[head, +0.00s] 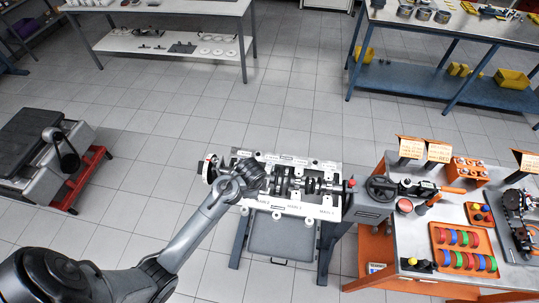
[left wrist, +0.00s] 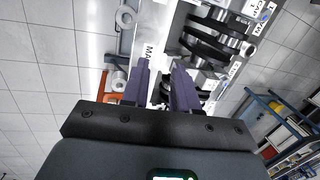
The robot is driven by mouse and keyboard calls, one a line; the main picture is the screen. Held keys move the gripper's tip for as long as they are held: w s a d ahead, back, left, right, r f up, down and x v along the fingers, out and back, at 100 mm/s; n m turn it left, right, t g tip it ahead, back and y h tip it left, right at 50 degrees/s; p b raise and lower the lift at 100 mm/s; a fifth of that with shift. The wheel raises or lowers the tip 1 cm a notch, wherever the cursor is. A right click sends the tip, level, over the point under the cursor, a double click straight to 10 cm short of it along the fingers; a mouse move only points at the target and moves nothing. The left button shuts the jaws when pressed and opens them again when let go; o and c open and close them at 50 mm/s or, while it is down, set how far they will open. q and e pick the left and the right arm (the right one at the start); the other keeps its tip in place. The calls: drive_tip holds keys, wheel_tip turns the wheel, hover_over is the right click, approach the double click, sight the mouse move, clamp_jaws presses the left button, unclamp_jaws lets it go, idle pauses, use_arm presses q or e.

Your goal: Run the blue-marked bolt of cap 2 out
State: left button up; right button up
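The engine block (head: 300,205) lies on a stand, with a crankshaft (head: 312,184) and several white labels along its top. My left gripper (head: 248,178) is over the left part of the block; its arm hides part of that end. In the left wrist view the two purple fingers (left wrist: 161,66) are apart, with dark crankshaft parts (left wrist: 205,48) beyond and behind them. I see nothing held between them. White labels with blue print (left wrist: 256,8) show near the top right there. I cannot make out cap 2's blue-marked bolt in either view. My right gripper is not in view.
An orange-sided workbench (head: 415,267) stands close at the right, with an orange tray (head: 463,233) of coloured rings and small signs on it. A red-based machine (head: 82,182) stands at the left. Tables stand at the back; the tiled floor between is clear.

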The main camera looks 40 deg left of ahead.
use_arm(q)
drive_tip(key=w+a+r+m, duration=0.1)
drive_tip(key=w+a+m, duration=0.3)
drive_tip(key=w, duration=0.3)
drive_tip(key=m+g+h, duration=0.2)
drive_tip(key=m, duration=0.4)
approach(269, 163)
drive_tip(key=shift+m, duration=0.3)
wheel_tip(269, 163, down, 8)
drive_tip(key=shift+f+b, duration=0.1)
drive_tip(key=shift+b, duration=0.95)
drive_tip(key=shift+c, duration=0.3)
clamp_jaws()
